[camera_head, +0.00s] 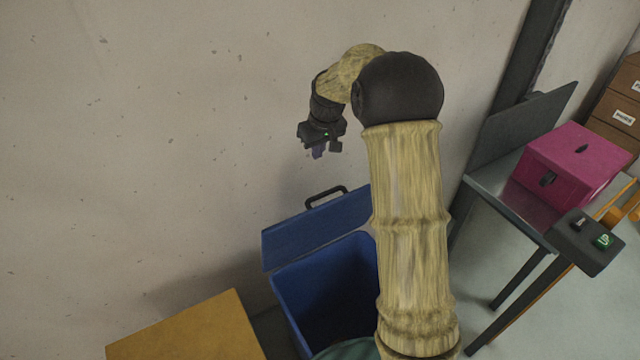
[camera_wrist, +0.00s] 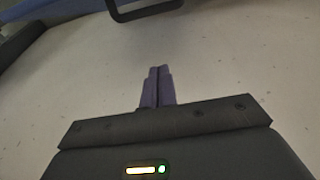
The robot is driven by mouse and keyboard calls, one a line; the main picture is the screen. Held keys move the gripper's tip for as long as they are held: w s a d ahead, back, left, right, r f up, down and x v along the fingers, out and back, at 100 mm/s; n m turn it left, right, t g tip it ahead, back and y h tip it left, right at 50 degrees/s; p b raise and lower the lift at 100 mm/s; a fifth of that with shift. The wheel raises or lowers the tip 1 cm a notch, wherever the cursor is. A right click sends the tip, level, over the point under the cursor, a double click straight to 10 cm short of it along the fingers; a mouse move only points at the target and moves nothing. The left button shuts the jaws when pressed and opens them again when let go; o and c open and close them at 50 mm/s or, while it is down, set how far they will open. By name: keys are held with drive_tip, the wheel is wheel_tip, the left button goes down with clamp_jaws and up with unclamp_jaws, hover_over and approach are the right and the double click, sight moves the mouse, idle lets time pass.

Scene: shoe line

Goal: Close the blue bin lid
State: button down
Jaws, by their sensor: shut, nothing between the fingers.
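The blue bin (camera_head: 305,309) stands on the floor against the wall, its inside showing dark. Its blue lid (camera_head: 310,230) is open, tilted up and back towards the wall, with a black handle (camera_head: 325,197) on its top edge. My arm covers the right part of the lid and bin. My gripper (camera_head: 319,154) is shut and empty, above the lid and apart from it. In the wrist view the shut purple fingers (camera_wrist: 157,86) point towards the black handle (camera_wrist: 146,12) at the top edge, with a strip of the blue lid (camera_wrist: 75,18) behind it.
Brown boxes (camera_head: 617,112) stand at the far right. A tan surface (camera_head: 190,330) lies left of the bin. The wall is close behind.

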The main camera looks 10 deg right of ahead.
wheel_tip(320, 180, down, 12)
drive_tip(key=p, duration=0.3)
drive_tip(key=shift+s+d+r, duration=0.15)
drive_tip(key=shift+s+r, duration=0.05)
drive_tip(key=shift+s, duration=0.2)
idle(0.4)
